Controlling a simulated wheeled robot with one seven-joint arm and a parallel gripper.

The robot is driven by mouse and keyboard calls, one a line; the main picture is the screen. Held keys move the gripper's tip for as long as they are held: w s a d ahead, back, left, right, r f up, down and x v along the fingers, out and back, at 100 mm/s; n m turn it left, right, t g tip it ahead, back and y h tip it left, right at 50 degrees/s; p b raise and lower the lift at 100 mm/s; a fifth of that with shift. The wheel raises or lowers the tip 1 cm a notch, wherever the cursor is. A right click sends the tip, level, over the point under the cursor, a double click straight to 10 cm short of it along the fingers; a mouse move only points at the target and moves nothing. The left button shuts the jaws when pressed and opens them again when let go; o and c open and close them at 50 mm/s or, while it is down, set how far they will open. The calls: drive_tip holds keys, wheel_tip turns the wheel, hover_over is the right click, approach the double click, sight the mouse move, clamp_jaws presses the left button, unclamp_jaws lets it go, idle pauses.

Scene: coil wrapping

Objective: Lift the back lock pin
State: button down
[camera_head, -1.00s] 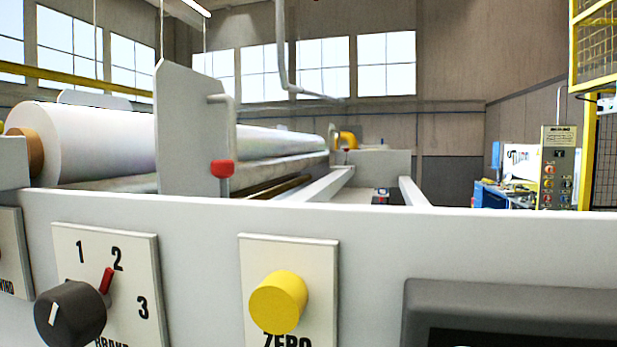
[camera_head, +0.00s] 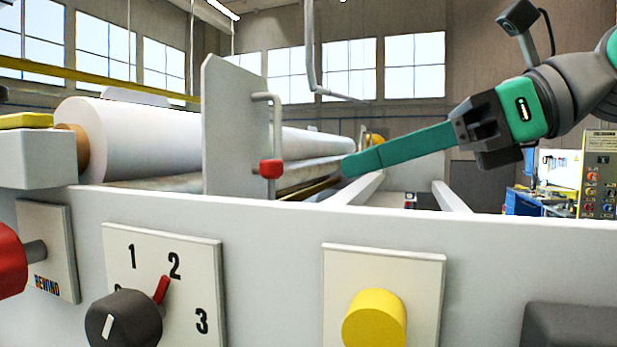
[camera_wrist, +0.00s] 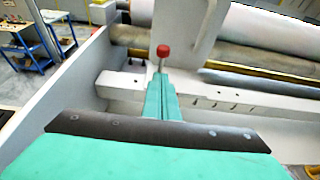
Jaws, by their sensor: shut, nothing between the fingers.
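A red-capped pin (camera_head: 271,169) stands beside the upright white plate (camera_head: 235,130) in the head view, with a grey bent rod above it. In the wrist view, a red knob on a thin metal stem (camera_wrist: 163,51) stands just beyond my fingertips, against a white plate; I cannot tell whether it is the back lock pin. My gripper (camera_head: 350,165) has long teal fingers, shut and empty, reaching in from the right and pointing left. In the wrist view the fingers (camera_wrist: 161,82) point at the stem below the knob; contact cannot be told.
A white roll (camera_head: 130,140) on a brown core lies behind the front panel (camera_head: 280,225). The panel carries a yellow button (camera_head: 375,320), a black dial (camera_head: 124,318) and a red knob (camera_head: 12,262). Rollers and white rails lie beyond. A control box (camera_head: 598,175) stands at right.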

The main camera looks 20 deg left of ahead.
drive_tip(key=x, duration=0.9)
drive_tip(key=shift+a+f, duration=0.2)
drive_tip(key=shift+a, duration=0.15)
drive_tip(key=shift+r, duration=0.15)
drive_tip(key=shift+r, duration=1.7)
drive_tip(key=v, duration=0.9)
drive_tip(key=shift+d+f, duration=0.15)
drive_tip(key=shift+d, duration=0.35)
drive_tip(key=shift+w, duration=0.15)
